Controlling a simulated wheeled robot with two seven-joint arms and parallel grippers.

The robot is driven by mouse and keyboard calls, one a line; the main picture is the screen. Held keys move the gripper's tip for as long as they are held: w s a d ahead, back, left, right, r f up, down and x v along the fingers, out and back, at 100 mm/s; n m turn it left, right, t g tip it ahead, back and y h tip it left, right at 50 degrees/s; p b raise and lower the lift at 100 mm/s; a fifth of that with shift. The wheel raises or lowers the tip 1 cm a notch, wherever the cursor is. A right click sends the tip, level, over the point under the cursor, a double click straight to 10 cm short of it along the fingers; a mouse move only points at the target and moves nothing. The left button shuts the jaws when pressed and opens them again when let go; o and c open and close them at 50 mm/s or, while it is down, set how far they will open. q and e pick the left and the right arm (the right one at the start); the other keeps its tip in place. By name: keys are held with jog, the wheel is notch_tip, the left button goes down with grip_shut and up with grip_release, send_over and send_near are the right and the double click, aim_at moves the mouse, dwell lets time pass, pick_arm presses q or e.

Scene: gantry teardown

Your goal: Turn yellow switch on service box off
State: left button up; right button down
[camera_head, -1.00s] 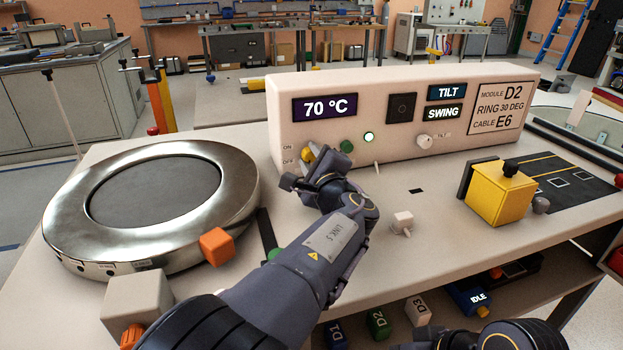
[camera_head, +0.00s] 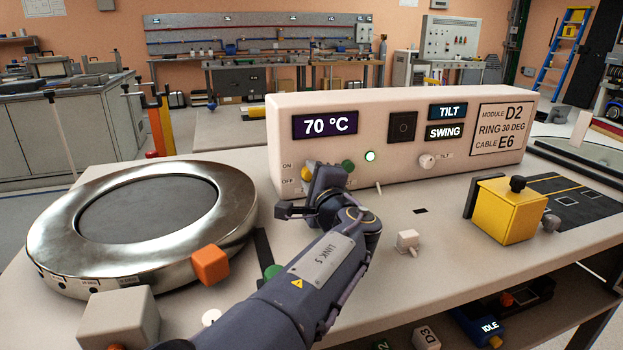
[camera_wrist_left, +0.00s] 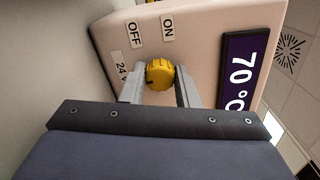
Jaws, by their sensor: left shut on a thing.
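The service box (camera_head: 385,165) is a long cream box at the back of the bench, with a 70 °C display. Its yellow switch (camera_head: 307,171) is at the lower left of the front face, beside ON and OFF labels, mostly behind my left gripper (camera_head: 311,178). In the left wrist view, the yellow switch (camera_wrist_left: 159,74) is a ribbed round knob between the two fingers of my left gripper (camera_wrist_left: 160,82), which is shut on it. Which label the knob points to is unclear. My right gripper is out of view.
A shiny metal ring (camera_head: 60,262) lies on the left of the bench. A yellow block (camera_head: 505,212) and a small white switch (camera_head: 408,239) stand to the right.

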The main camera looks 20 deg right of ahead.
pick_arm(q)
jog(key=o, duration=1)
jog(key=s, duration=0.7)
jog(key=shift+s+d+p, duration=0.1)
jog(key=shift+s+p, duration=0.2)
jog(key=shift+s, duration=0.1)
